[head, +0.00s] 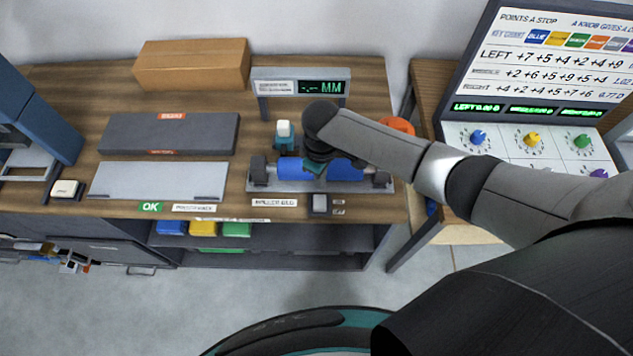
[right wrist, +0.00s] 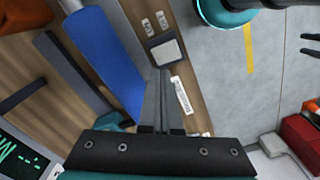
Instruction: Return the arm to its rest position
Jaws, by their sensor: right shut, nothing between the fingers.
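My right arm reaches in from the right of the head view. Its gripper (head: 314,168) is over the middle of the blue roller (head: 294,169) on the roller bed (head: 262,187). The fingers are mostly hidden by the wrist there. In the right wrist view the gripper (right wrist: 160,80) is shut and empty, its fingers together beside the blue roller (right wrist: 105,60) and near a grey push switch (right wrist: 166,50). Whether the fingers touch anything below is unclear. My left gripper is in neither view.
A gauge stand with a green readout (head: 322,87) and a white-capped teal bottle (head: 284,134) stand close behind the roller. A dark case (head: 170,132) and a grey plate (head: 160,180) lie left. A knob panel (head: 505,140) stands right. Open floor lies in front.

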